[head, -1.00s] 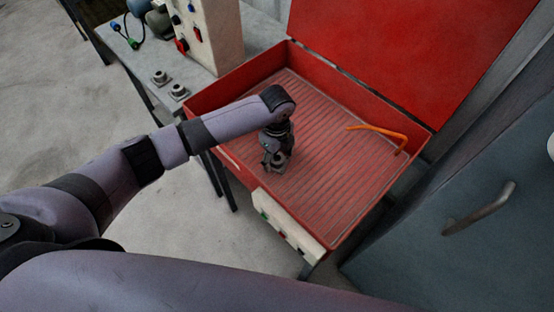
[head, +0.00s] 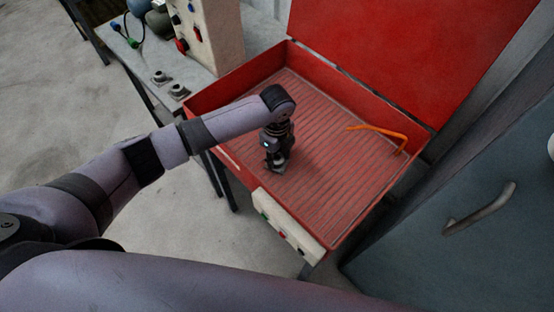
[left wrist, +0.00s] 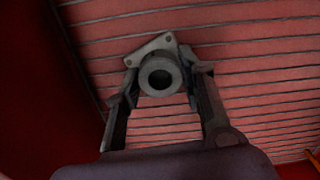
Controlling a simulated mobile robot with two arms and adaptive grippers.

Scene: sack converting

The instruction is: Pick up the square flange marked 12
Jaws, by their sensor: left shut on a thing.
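A grey square flange with a round raised hub and a central bore (left wrist: 161,77) lies on the slatted floor of the red bin in the left wrist view. My left gripper (left wrist: 160,88) is shut on its hub, one finger on each side. In the head view my left gripper (head: 277,168) points down into the bin, in its left front part, and mostly hides the flange. No mark 12 can be read on the flange. My right gripper is not in view.
The red bin (head: 237,85) has raised walls and an open red lid (head: 410,45) behind. An orange bent hose (head: 379,131) lies at its right. Two more grey flanges (head: 178,91) (head: 160,77) stand on the grey bench at left. A cabinet with a handle (head: 480,208) is at right.

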